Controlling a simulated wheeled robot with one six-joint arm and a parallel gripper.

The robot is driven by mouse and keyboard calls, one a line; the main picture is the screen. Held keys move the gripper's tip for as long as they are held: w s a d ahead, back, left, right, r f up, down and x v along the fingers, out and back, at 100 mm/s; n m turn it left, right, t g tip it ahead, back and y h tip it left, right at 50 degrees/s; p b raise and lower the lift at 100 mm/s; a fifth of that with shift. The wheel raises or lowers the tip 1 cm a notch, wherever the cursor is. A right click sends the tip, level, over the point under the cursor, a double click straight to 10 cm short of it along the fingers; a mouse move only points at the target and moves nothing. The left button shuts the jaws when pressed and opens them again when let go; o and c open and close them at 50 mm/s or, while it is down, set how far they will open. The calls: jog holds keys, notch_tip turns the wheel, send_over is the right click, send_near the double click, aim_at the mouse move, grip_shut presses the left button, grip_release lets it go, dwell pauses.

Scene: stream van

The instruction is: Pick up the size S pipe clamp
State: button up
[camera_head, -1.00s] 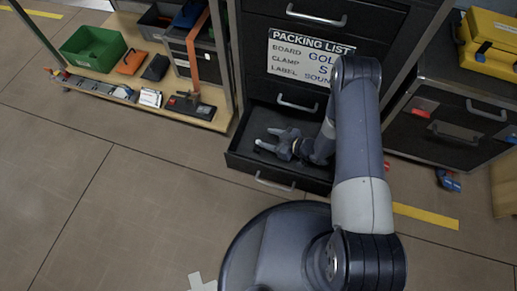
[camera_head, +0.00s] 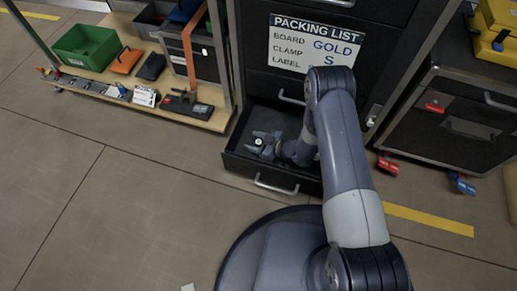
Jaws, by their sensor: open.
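My gripper (camera_head: 257,143) is open, low inside an open dark drawer (camera_head: 234,160) at the foot of the tall black cabinet. Its fingers point left. A small pale round thing (camera_head: 258,141) shows between or just beside the fingers. It may be the size S pipe clamp, but no size mark is readable and I cannot tell whether the fingers touch it. My wrist and forearm hide the right part of the drawer.
A packing list (camera_head: 313,43) on the cabinet reads board GOLD, clamp S; its label entry is mostly hidden. Left stands a low shelf (camera_head: 195,120) with a green bin (camera_head: 86,48). Red (camera_head: 388,166) and blue (camera_head: 461,183) items lie by the right cabinet. Floor at left is clear.

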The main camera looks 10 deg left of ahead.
jog(key=shift+a, duration=0.15)
grip_shut()
dwell(0.4)
